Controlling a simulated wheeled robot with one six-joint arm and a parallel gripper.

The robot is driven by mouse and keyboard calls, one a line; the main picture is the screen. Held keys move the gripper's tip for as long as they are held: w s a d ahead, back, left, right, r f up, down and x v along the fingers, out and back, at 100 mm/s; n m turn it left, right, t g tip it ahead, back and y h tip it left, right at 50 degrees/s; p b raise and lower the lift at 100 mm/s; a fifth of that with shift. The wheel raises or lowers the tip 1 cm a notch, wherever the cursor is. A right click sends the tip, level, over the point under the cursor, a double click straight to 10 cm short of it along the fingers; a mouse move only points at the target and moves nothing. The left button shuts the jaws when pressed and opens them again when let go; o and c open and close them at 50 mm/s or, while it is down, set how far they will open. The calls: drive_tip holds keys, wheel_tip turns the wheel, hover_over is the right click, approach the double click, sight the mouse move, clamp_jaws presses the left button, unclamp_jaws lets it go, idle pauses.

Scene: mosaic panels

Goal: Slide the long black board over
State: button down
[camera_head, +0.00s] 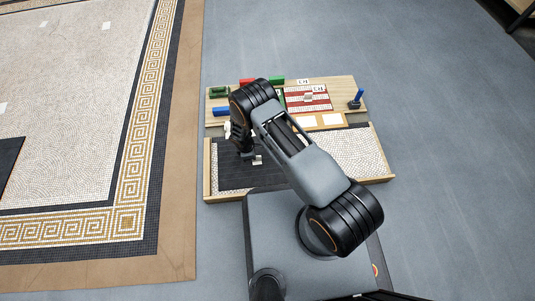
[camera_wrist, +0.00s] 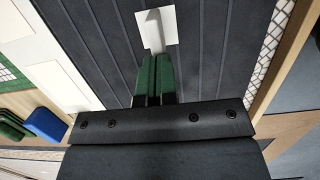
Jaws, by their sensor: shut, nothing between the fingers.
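The long black board (camera_head: 228,174) lies on the left part of a wooden-framed panel, with white mosaic to its right. In the wrist view the grooved board (camera_wrist: 220,50) fills the middle. A pale upright handle (camera_wrist: 153,30) on a white square plate stands on it; a small pale piece also shows on the board in the head view (camera_head: 258,160). My gripper (camera_wrist: 155,62) is shut and empty, its green fingertips together right by the handle. I cannot tell whether they touch it. In the head view my arm hides part of the board.
Behind the board, a wooden shelf holds a red-and-white striped panel (camera_head: 308,103), colored blocks, and a blue-handled tool (camera_head: 357,97). White mosaic (camera_head: 355,152) lies right of the board. A large mosaic floor with a gold key border (camera_head: 135,165) spreads at left. Grey floor is clear at right.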

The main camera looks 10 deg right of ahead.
drive_tip(key=shift+s+a+f, duration=0.1)
drive_tip(key=shift+a+f, duration=0.1)
drive_tip(key=shift+a, duration=0.3)
drive_tip(key=shift+s+a+f, duration=0.1)
drive_tip(key=shift+a+f, duration=0.05)
drive_tip(key=shift+a, duration=0.35)
drive_tip(key=shift+r, duration=0.1)
